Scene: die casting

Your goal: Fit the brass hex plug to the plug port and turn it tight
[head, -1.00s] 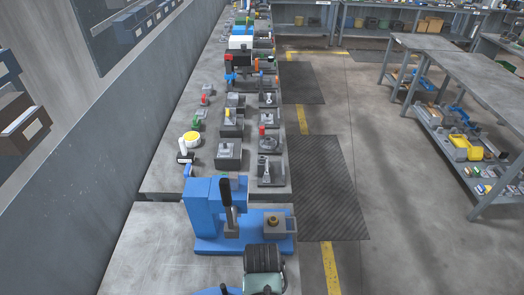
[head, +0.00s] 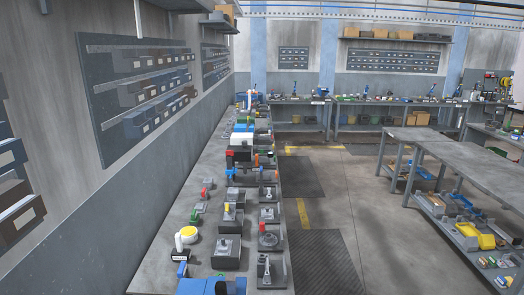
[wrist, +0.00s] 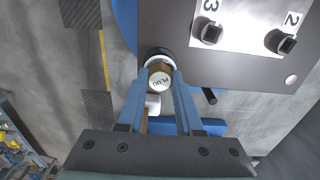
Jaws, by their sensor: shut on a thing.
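In the wrist view my gripper (wrist: 160,86) has its two blue fingers closed around the brass plug (wrist: 152,68). The plug's round pale end face is marked PLUG and faces the camera; a brass-coloured rim shows around it. A dark ring lies just beyond the plug at the edge of a grey plate (wrist: 210,66). I cannot tell whether the plug is in a port or how deep it sits. The plug port is not clearly visible. My gripper and the plug are out of the head view.
In the head view a blue fixture (head: 205,286) shows at the bottom edge. Several fixtures line the long bench (head: 155,265). Another table (head: 470,160) stands at the right; the aisle between is clear.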

